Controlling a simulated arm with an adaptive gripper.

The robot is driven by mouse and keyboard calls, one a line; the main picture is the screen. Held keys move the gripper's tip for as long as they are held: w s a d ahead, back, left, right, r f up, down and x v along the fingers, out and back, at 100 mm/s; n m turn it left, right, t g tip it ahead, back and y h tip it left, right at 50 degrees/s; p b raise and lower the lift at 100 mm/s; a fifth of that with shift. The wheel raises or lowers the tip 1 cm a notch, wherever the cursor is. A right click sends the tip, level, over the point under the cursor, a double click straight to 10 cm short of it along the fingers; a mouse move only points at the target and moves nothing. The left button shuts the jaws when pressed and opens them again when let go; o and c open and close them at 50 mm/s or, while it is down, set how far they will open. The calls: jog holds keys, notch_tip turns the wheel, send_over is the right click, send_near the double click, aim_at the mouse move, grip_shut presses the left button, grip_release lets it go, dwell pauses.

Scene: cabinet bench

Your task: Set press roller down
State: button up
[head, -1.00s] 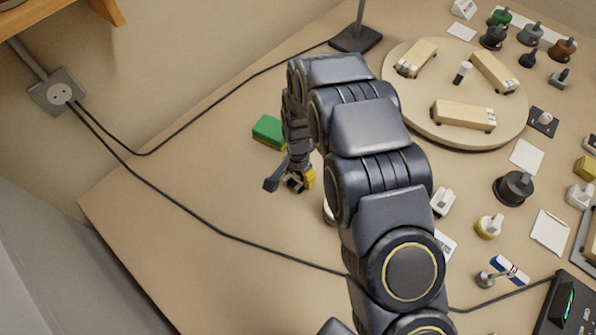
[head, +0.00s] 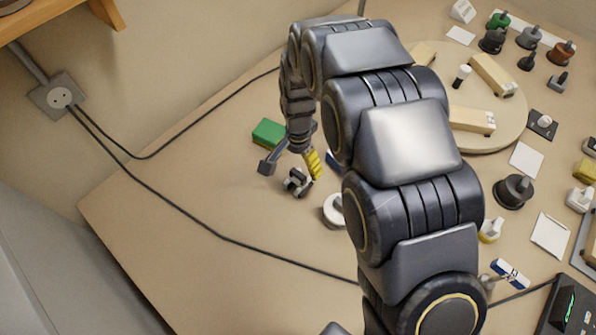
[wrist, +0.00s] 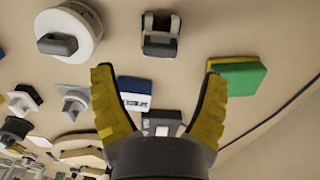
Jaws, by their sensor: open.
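A small dark grey and black piece with a cylindrical part, which looks like the press roller (head: 298,182), sits on the bench just below my gripper. It also shows at the top middle of the wrist view (wrist: 160,36), apart from both fingers. My gripper (head: 290,163) is open and empty, with its yellow-padded fingers spread. The wrist view shows bare bench and other things beyond the space between the fingertips (wrist: 158,70).
A green and yellow sponge (head: 268,132) lies left of my gripper. A round white piece with a dark handle (wrist: 69,31) and a blue and white block (wrist: 135,90) are nearby. A round turntable (head: 490,135) holds wooden blocks. Cables cross the bench; its left front is clear.

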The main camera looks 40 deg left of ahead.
aim_at(300, 174)
notch_tip(300, 174, up, 5)
jog(key=shift+f, duration=0.1)
jog(key=w+d+r, duration=0.1)
jog(key=d+r, duration=0.5)
jog(key=d, duration=0.4)
jog(key=w+d+r, duration=0.1)
jog(key=d+r, duration=0.5)
jog(key=d, duration=0.4)
jog(key=s+d+r+g, duration=0.1)
jog(key=s+d+r, duration=0.3)
jog(key=s+d, duration=1.1)
jog(key=shift+s+d+r+g, duration=0.15)
jog(key=shift+s+d+g, duration=0.2)
jog(key=shift+s, duration=0.3)
